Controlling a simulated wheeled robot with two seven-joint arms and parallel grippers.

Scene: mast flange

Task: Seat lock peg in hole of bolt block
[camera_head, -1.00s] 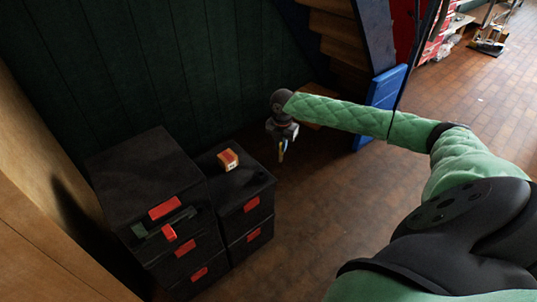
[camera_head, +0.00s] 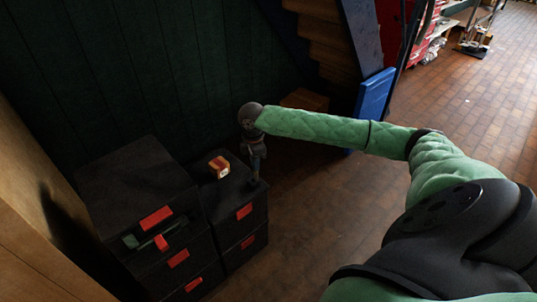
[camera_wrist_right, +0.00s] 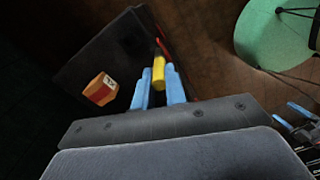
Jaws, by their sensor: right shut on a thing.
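The bolt block (camera_head: 219,167) is a small orange and red block with a pale face. It sits on top of the lower black drawer box (camera_head: 232,196); it also shows in the right wrist view (camera_wrist_right: 101,88), left of my fingers. My right gripper (camera_head: 257,178) hangs downward over or beside the box's right edge, to the right of the block. The block's hole cannot be made out. My left gripper is not in view.
A taller black drawer box (camera_head: 135,185) with red handles stands left of the lower one. A dark green panelled wall (camera_head: 130,75) rises behind. A blue panel (camera_head: 375,95) and wooden steps (camera_head: 325,45) stand farther back. The brick floor (camera_head: 310,200) to the right is clear.

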